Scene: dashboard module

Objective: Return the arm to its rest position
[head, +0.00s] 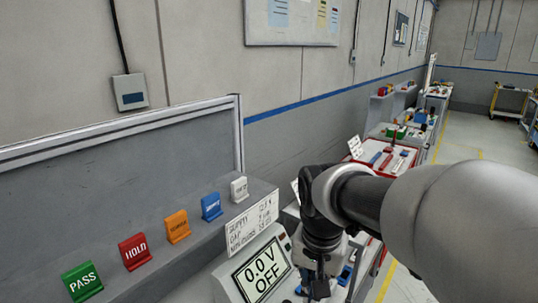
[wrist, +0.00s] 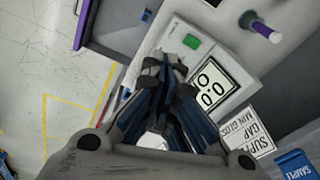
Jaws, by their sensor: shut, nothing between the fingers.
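My gripper (head: 318,284) hangs at the lower middle of the head view, in front of the right side of a grey unit with a display (head: 262,270) reading "0.0 V OFF". In the wrist view my gripper (wrist: 168,68) is shut with nothing between its fingers. There the fingertips appear over the grey unit, beside a green button (wrist: 192,41) and the same display (wrist: 212,86). My arm comes in from the right of the head view and hides part of the bench behind it.
A shelf carries green PASS (head: 82,281), red HOLD (head: 134,251), orange (head: 177,226), blue (head: 211,206) and white (head: 239,189) tags. A label card (head: 252,222) hangs on its front. A red-edged tray (head: 388,158) lies farther back.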

